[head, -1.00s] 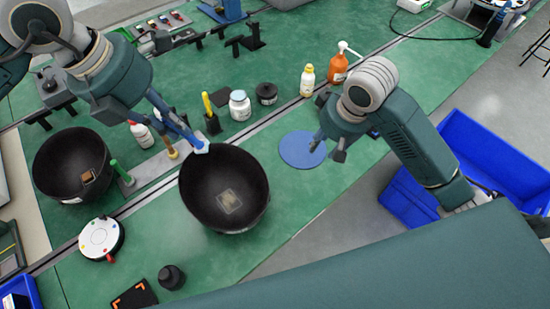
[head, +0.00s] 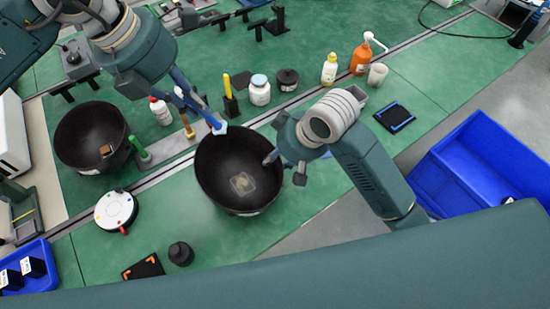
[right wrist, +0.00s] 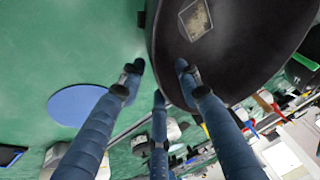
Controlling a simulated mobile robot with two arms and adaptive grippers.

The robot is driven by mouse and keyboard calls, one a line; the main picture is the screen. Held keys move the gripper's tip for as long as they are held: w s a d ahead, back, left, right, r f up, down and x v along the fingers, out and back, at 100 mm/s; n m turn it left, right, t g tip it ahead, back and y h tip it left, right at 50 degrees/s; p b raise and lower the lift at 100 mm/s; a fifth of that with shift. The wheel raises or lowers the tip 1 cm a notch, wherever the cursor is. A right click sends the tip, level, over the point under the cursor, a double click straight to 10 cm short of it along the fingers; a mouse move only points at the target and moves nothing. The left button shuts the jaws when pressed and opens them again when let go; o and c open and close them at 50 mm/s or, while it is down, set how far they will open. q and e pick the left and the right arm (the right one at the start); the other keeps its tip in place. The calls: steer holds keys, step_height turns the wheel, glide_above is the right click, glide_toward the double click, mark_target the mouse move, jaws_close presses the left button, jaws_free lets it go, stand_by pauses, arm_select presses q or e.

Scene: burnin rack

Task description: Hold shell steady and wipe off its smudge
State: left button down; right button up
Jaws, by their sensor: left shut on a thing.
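The black bowl-shaped shell (head: 222,160) stands on the green bench. Its smudge (head: 243,184) is a tan patch inside a pale square outline on the inner wall; it also shows in the right wrist view (right wrist: 196,20). My left gripper (head: 214,122) is shut on a small pale blue-white piece (head: 220,129), which looks like a wipe, at the shell's far rim. Whether it touches the rim is unclear. My right gripper (head: 284,166) is open at the shell's right rim. In the right wrist view (right wrist: 159,68), one fingertip overlaps the shell and another is over the bench outside.
A second black bowl (head: 75,135) stands at left, beside a green-handled tool (head: 139,148). Bottles (head: 260,92) and a yellow-handled tool (head: 229,88) stand behind the shell. A blue disc (right wrist: 78,105) lies on the bench near my right gripper. A blue bin (head: 480,160) is at right.

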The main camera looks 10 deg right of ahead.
steer(key=shift+x, duration=1.7)
jaws_close()
steer(key=shift+d, duration=0.1)
